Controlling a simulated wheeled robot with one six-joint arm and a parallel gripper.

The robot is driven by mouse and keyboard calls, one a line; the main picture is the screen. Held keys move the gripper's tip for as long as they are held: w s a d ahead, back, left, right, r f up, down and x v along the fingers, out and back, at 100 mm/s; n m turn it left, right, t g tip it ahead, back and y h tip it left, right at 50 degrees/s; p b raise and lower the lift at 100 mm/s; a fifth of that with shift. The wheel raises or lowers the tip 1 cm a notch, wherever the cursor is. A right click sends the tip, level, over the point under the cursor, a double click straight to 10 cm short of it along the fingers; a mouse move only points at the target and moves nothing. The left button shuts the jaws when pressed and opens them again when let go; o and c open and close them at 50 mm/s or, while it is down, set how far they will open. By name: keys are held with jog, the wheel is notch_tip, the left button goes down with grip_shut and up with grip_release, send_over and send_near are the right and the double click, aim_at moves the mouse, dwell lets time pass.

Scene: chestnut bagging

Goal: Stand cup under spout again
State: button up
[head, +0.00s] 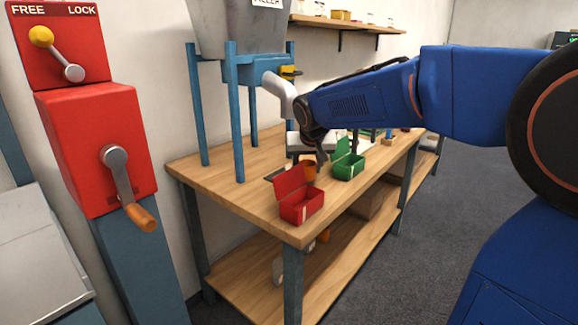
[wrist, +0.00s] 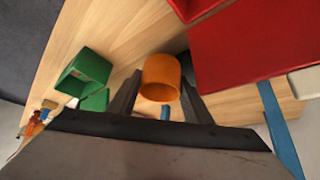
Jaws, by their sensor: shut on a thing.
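An orange cup (head: 309,168) is held over the wooden table, next to the red box. In the wrist view the cup (wrist: 161,80) sits between the two dark fingers of my gripper (wrist: 160,88), which are shut on it. In the head view my gripper (head: 316,157) partly covers the cup, and I cannot tell whether the cup touches the table. The pale spout (head: 280,91) slants down from the filler hopper (head: 240,25), up and left of the cup. A dark flat pad (head: 276,173) lies on the table left of the cup.
An open red box (head: 301,208) stands at the table's (head: 225,178) near corner. An open green box (head: 349,171) is to the cup's right. Blue posts (head: 237,120) carry the hopper. A red lever box (head: 95,140) stands at left. The table's left part is clear.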

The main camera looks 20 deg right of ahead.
jog(key=w+a, duration=0.2)
jog(key=w, duration=0.1)
jog(key=w+a, duration=0.2)
jog(key=shift+w, duration=0.25)
jog(key=shift+w+a+f, duration=0.1)
jog(key=shift+w+f, duration=0.05)
jog(key=shift+f, duration=0.55)
jog(key=o, duration=1.6)
jog(key=shift+f, duration=0.1)
jog(key=v, duration=1.2)
